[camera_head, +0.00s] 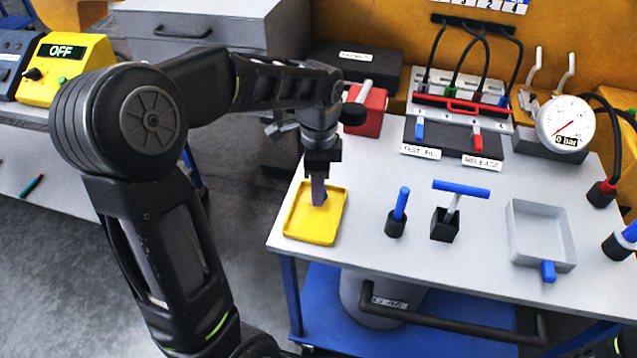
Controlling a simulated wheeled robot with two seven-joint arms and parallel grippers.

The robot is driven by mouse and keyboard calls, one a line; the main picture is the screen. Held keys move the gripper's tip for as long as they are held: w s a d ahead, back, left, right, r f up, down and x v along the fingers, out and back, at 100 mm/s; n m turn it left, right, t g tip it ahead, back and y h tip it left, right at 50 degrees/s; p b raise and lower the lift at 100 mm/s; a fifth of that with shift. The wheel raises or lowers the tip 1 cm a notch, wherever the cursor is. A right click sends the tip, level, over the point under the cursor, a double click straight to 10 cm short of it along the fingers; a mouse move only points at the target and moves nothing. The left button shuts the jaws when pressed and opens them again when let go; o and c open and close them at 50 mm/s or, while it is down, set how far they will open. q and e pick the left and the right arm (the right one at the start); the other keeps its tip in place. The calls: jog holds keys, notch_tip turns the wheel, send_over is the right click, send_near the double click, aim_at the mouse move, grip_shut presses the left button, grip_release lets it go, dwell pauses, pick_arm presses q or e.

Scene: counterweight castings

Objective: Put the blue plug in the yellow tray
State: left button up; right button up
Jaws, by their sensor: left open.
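The yellow tray (292,224) lies near the left end of the grey bench top. My left gripper (319,198) points down over the tray, its fingertips low at or just above the tray floor. Its jaws are open. A bluish-grey strip shows at the fingertips; I cannot tell whether it is only the fingers or something between them. A blue peg with a black base (399,204) stands upright right of the tray, apart from the gripper. A similar blue piece with a black base (616,246) lies tilted at the right edge. My right gripper is out of view.
A blue T-handle in a black block (445,224), a grey square tray (515,232) and a pressure gauge (564,124) stand to the right. A red box (366,110) and a panel with levers (455,136) are behind.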

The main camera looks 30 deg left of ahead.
pick_arm(q)
jog(key=shift+r, duration=0.1)
notch_tip(320, 180, up, 12)
jog(key=shift+r, duration=0.15)
dwell(0.3)
dwell(2.2)
